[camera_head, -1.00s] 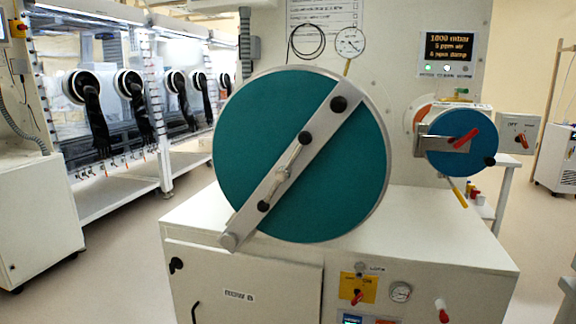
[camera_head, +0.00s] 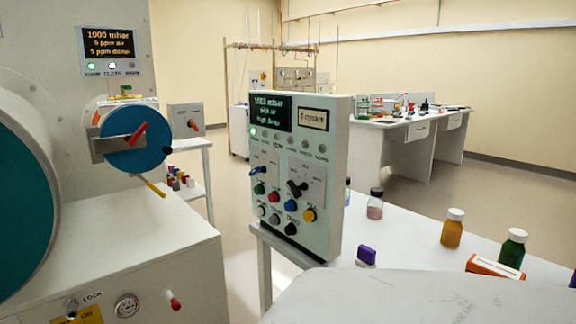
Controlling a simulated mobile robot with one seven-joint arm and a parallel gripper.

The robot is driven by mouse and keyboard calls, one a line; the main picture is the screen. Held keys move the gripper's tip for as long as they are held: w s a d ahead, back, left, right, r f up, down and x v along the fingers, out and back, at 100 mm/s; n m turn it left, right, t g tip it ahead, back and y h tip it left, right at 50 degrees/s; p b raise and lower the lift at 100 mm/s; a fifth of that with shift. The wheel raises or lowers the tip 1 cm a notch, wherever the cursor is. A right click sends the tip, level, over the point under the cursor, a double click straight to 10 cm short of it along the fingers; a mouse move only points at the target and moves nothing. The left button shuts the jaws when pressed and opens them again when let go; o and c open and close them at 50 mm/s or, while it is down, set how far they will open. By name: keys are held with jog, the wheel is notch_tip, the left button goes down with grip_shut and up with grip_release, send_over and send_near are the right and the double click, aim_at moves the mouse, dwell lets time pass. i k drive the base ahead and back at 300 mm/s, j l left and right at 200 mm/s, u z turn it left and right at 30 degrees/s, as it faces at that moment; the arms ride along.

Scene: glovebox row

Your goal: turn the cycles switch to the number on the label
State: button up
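A grey control box (camera_head: 332,185) stands upright on a white table in the middle of the head view. A pale label (camera_head: 313,119) at its upper right reads a digit and "cycles"; the digit looks like 6 but is blurred. Two rotary switches sit on its front below a row of small lamps: a blue one (camera_head: 259,170) at left and a black one (camera_head: 297,188) at right on a pale plate. The print around both is too small to read, so I cannot tell their settings or which is the cycles switch. My gripper is not in view.
Several coloured push buttons (camera_head: 274,197) sit just below the switches. Bottles, an amber one (camera_head: 452,228) and a green one (camera_head: 512,248), stand right of the box, with a purple-topped item (camera_head: 366,256) in front. The large antechamber (camera_head: 20,200) is at left.

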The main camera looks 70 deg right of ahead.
aim_at(256, 170)
jog(key=z, duration=1.8)
